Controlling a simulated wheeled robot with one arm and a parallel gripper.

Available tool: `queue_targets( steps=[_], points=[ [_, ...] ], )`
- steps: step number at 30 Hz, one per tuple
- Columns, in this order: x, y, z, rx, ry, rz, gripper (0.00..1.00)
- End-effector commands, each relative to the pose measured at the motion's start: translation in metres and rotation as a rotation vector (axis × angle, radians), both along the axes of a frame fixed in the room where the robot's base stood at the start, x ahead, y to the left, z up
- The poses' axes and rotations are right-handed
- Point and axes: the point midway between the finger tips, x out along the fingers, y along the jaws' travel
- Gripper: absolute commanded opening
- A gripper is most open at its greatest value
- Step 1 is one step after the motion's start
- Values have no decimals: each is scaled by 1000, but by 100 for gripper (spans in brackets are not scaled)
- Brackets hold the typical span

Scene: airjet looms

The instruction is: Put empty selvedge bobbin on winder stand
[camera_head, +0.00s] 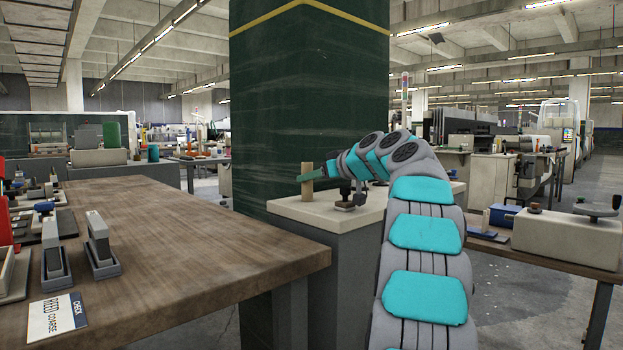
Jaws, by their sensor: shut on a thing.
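My arm rises in front of the camera and bends left over a pale-topped cabinet (290,209). My gripper (333,171) is at its far end, small and partly hidden by my arm. It looks shut on a slim green tube (312,175), likely the bobbin, which points left, slightly tilted, above the cabinet top. An upright tan cylinder (308,190) stands behind the tube; I cannot tell whether they touch. A small dark stem on a brown base (345,204) stands below my gripper. I cannot tell which of these is the winder stand.
A wooden table (190,225) fills the left front, with grey holders (102,258) and a printed card (57,316). A dark green pillar (305,95) stands just behind the cabinet. A bench with a pale block (565,238) is at right. Floor shows between cabinet and bench.

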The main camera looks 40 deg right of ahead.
Motion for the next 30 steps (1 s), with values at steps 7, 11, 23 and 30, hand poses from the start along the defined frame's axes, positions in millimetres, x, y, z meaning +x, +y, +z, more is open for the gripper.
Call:
queue_targets(
  steps=[7, 11, 23, 30],
  points=[
    [0, 0, -1, 0, 0, 0, 60],
    [0, 0, -1, 0, 0, 0, 67],
    [-15, -1, 8, 0, -4, -2, 67],
    [-62, -3, 21, 2, -2, 3, 67]
  ],
)
